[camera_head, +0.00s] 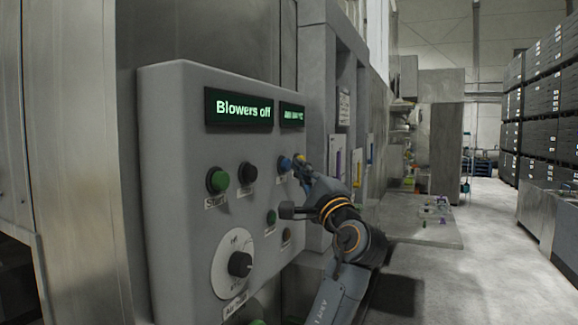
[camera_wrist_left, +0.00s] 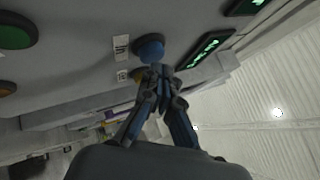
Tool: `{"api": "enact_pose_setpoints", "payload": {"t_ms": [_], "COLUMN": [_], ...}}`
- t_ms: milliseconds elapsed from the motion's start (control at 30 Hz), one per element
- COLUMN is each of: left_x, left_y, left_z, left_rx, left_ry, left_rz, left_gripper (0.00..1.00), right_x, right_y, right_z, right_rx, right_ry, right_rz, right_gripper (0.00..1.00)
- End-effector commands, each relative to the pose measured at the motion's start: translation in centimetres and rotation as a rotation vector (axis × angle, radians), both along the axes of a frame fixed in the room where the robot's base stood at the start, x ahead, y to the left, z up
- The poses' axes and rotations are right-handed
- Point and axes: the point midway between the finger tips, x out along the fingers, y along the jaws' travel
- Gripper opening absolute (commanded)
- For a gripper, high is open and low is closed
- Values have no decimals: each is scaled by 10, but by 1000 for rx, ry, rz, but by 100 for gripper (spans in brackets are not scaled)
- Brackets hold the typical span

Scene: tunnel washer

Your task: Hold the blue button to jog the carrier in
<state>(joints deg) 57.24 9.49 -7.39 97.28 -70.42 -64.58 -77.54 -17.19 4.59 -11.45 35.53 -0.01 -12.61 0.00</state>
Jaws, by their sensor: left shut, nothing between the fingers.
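The blue button (camera_head: 285,163) is on the upper part of the grey control panel (camera_head: 180,150), right of a black button. It also shows in the left wrist view (camera_wrist_left: 149,47), just beyond the fingertips. My left gripper (camera_head: 302,165) is shut and empty, its tips close to the blue button's right side in the head view. In the left wrist view the shut tips (camera_wrist_left: 160,70) overlap the button's lower edge. I cannot tell whether they touch it. My right gripper is in neither view.
A green button (camera_head: 217,180), a black button (camera_head: 247,173) and a round dial (camera_head: 240,263) are on the same panel. A display (camera_head: 239,107) reads "Blowers off". Stacked dark crates (camera_head: 545,90) stand far right. The floor (camera_head: 480,260) on the right is mostly clear.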

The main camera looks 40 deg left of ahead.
Motion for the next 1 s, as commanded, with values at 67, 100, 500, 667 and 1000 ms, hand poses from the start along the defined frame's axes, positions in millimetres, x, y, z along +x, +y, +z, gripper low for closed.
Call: {"api": "enact_pose_setpoints", "payload": {"t_ms": [67,100,500,667,1000], "left_x": [0,0,0,-1,-2], "left_y": [0,0,2,4,8], "left_z": [0,0,0,0,0], "left_rx": [0,0,1,1,1], "left_ry": [0,0,0,0,0], "left_rz": [0,0,0,0,0], "left_gripper": [0,0,0,0,0], "right_x": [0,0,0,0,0], "right_y": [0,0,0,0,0], "right_z": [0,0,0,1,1], "right_rx": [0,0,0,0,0], "right_ry": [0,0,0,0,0], "right_rz": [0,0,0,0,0], "right_gripper": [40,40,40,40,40]}}
